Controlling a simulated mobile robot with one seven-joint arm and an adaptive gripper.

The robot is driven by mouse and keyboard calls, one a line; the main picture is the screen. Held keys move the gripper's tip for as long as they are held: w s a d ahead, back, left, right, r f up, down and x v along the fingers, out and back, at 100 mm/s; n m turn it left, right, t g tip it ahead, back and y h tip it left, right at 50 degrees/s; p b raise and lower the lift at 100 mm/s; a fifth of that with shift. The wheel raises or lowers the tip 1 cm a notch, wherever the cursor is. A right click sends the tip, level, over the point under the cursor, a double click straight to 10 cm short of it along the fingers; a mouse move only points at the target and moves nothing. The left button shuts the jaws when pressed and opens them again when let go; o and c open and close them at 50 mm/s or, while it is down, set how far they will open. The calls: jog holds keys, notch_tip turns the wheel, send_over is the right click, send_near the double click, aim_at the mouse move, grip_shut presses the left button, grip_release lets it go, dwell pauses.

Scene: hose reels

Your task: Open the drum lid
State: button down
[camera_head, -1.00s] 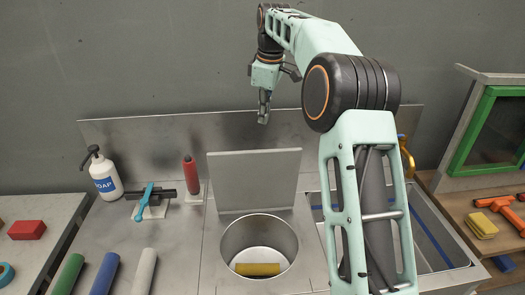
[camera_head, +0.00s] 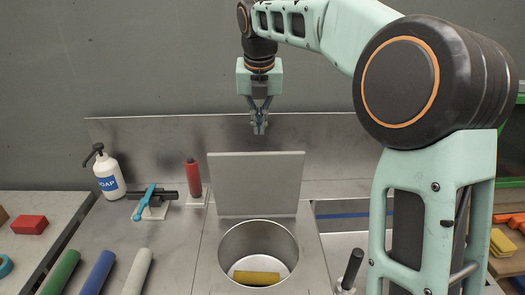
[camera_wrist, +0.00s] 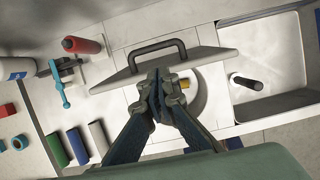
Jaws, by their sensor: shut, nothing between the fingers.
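The drum (camera_head: 259,240) is a round metal well sunk in the counter, with its mouth uncovered and a yellow cylinder (camera_head: 256,277) lying inside. The grey square drum lid (camera_head: 256,184) stands upright at the back edge of the mouth. In the wrist view the lid (camera_wrist: 205,62) shows its edge and a dark bar handle (camera_wrist: 157,51) on its back side. My gripper (camera_head: 260,130) is shut and empty, pointing down above the lid's top edge and apart from it in the head view. In the wrist view my gripper (camera_wrist: 160,92) covers part of the lid and drum.
Left of the drum are a soap bottle (camera_head: 109,174), a red cylinder (camera_head: 192,172), a blue-handled tool (camera_head: 144,203) and green, blue and white rolls. A sink basin (camera_wrist: 272,75) and a dark upright handle (camera_head: 352,269) are at right. A metal backsplash stands behind.

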jog(key=x, duration=1)
jog(key=shift+w+f+p, duration=0.2)
jog(key=shift+w+p, duration=2.6)
jog(key=shift+p, duration=0.3)
